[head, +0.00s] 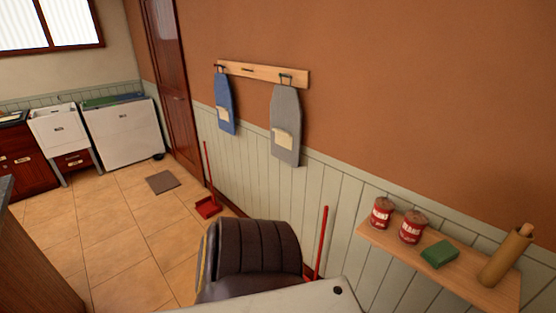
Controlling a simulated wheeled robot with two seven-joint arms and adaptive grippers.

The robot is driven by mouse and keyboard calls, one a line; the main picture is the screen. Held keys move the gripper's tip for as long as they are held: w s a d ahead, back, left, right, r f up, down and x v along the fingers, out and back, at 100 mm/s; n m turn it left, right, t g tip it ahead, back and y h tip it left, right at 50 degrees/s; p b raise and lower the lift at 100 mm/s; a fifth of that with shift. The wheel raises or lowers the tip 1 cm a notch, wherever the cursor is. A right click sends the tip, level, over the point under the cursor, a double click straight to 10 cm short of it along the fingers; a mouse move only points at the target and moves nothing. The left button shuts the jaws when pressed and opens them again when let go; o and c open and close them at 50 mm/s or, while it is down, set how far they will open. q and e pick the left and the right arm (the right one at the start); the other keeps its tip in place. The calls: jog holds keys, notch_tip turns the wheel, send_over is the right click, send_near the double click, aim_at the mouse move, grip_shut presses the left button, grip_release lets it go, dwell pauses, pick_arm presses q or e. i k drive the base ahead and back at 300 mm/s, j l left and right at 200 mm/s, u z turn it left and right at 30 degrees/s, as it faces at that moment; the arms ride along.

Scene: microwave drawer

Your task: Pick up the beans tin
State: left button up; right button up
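Two red tins with white lettering stand upright on a wooden wall shelf (455,275) at the lower right of the head view. The nearer, right-hand tin (413,227) has a label that appears to read "BEANS", though the print is small. The other tin (381,213) stands just to its left, and its label is too small to read surely. Neither of my grippers is in view, and nothing touches the tins.
A dark padded chair (255,250) and a red handle (322,240) stand left of the shelf. The tiled floor (125,215) is open further left.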

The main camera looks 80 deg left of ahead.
aim_at(412, 226)
jog(key=j+u, duration=0.15)
jog(key=u, duration=0.2)
jog(key=k+j+u, duration=0.1)
jog(key=u, duration=0.25)
jog(key=j+u, duration=0.35)
